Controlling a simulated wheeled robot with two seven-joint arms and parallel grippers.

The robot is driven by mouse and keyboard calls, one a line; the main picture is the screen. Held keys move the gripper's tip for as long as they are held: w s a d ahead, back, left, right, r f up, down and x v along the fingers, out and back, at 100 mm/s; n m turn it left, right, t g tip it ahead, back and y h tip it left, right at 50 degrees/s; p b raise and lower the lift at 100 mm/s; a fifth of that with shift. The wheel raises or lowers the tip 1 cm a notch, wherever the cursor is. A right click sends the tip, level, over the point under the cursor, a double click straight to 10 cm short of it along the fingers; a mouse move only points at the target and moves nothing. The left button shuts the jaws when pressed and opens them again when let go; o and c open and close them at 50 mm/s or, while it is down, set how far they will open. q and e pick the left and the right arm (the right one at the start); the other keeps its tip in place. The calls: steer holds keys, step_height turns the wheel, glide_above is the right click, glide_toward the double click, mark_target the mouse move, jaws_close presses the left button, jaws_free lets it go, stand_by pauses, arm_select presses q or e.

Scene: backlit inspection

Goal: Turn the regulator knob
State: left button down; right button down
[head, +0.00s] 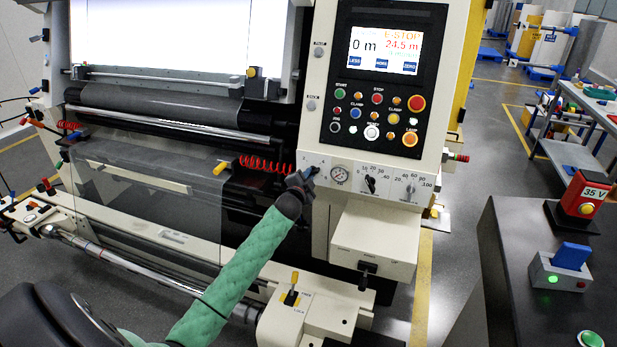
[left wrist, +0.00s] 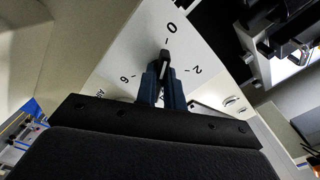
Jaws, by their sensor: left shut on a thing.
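The regulator knob (left wrist: 164,57) is black with a pale pointer mark. It sits on a white dial plate (left wrist: 140,45) with printed numbers, and the mark points roughly towards the 0. My left gripper (left wrist: 163,82) is shut on this knob, its two dark blue fingers on either side of it. In the head view my left gripper (head: 301,183) is at the left end of the machine's lower panel strip, beside a round pressure gauge (head: 340,176). There the gripper hides most of the knob. My right gripper is not in view.
Two more black and grey knobs with scales, one dark (head: 370,184) and one grey (head: 410,190), are right of the gauge. Above is a button panel (head: 375,115) with a screen (head: 384,50). A cream box (head: 374,240) juts out below. A dark cabinet (head: 500,260) stands at right.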

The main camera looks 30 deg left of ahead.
arm_select(q)
steer(key=shift+f, duration=0.1)
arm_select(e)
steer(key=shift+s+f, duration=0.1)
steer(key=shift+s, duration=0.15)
arm_select(q)
steer(key=c, duration=1.5)
jaws_free()
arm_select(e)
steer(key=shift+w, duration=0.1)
